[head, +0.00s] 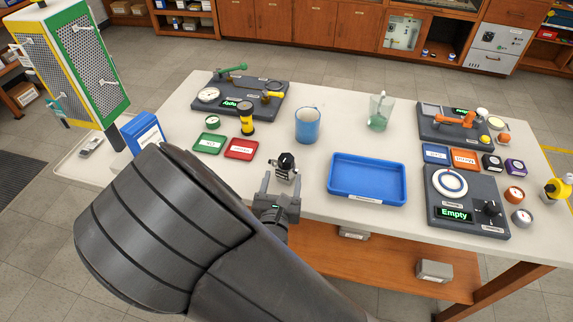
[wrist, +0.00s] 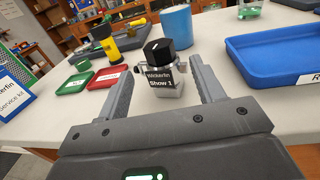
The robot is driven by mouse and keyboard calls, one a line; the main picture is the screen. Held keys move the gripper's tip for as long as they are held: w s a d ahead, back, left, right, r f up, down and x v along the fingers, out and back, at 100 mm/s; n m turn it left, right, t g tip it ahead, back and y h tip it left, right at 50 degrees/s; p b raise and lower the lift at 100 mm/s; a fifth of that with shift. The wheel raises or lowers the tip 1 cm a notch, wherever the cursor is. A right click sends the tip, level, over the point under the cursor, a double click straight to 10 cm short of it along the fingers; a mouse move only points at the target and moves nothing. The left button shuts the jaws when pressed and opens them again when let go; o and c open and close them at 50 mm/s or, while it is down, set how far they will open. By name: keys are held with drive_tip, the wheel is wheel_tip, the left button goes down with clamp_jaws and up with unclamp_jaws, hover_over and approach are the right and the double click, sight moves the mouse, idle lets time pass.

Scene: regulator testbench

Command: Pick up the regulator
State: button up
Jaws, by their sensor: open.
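The regulator (head: 286,167) is a small grey-silver unit with a black knob on top, upright on the white table. In the wrist view the regulator (wrist: 161,68) carries a black label reading "Wickerfin" and "Show 1". My gripper (head: 281,183) is open, just in front of the regulator. In the wrist view the fingers of my gripper (wrist: 162,82) stand to the left and right of the regulator, with visible gaps on both sides. Nothing is held. The regulator's lower part is partly hidden in the head view.
A blue tray (head: 367,199) lies to the right and a blue mug (head: 307,125) stands behind. Red (head: 241,149) and green (head: 208,143) small trays and a yellow-black flashlight (head: 246,119) are left. A dark test panel reading "Empty" (head: 466,232) is at the right.

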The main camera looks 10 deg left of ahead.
sight(285, 166)
drive_tip(key=w, duration=0.7)
drive_tip(key=shift+w+a, duration=0.25)
drive_tip(key=shift+a, duration=0.15)
drive_tip(key=shift+c, duration=0.3)
drive_tip(key=c, duration=1.2)
drive_tip(key=shift+c, duration=0.4)
drive_tip(key=shift+r, duration=0.15)
